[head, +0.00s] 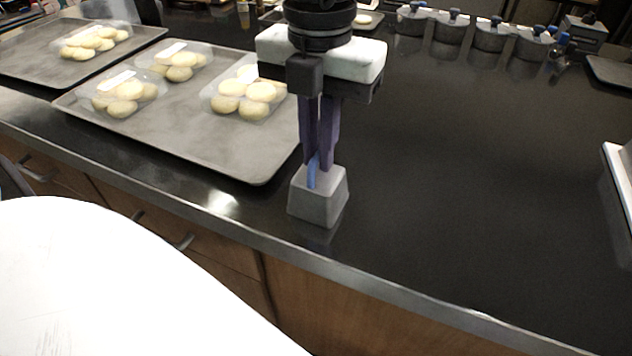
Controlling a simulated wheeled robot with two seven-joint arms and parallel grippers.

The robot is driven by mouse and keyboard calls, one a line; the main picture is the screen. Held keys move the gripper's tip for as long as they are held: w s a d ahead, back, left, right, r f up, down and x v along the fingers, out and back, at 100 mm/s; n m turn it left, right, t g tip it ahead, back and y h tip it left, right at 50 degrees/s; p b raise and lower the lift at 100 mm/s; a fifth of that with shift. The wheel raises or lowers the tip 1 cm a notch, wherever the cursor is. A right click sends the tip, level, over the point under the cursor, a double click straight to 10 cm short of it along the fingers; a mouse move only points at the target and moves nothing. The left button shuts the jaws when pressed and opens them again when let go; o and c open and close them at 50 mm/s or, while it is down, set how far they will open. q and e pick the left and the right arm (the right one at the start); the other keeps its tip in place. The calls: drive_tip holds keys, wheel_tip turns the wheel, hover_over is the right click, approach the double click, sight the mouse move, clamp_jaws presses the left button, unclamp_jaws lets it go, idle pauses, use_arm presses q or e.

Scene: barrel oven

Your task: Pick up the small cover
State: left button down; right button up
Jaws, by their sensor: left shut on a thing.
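The small cover (318,203) is a grey, tapered block with a blue handle on top, near the front edge of the counter in the head view. My left gripper (316,166) points straight down from above, its two dark fingers shut on the blue handle. The fingers hide part of the handle. The cover is upright, at or just above the black counter; I cannot tell whether it touches. My right gripper is not in view.
A grey baking tray (215,150) with clear packs of round buns lies just left of the cover. Another tray (30,62) is at the far left. Several grey containers (452,28) with dark knobs stand at the back right. The black counter (470,180) right of the cover is clear.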

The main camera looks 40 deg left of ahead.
use_arm(q)
drive_tip(key=shift+r, duration=0.1)
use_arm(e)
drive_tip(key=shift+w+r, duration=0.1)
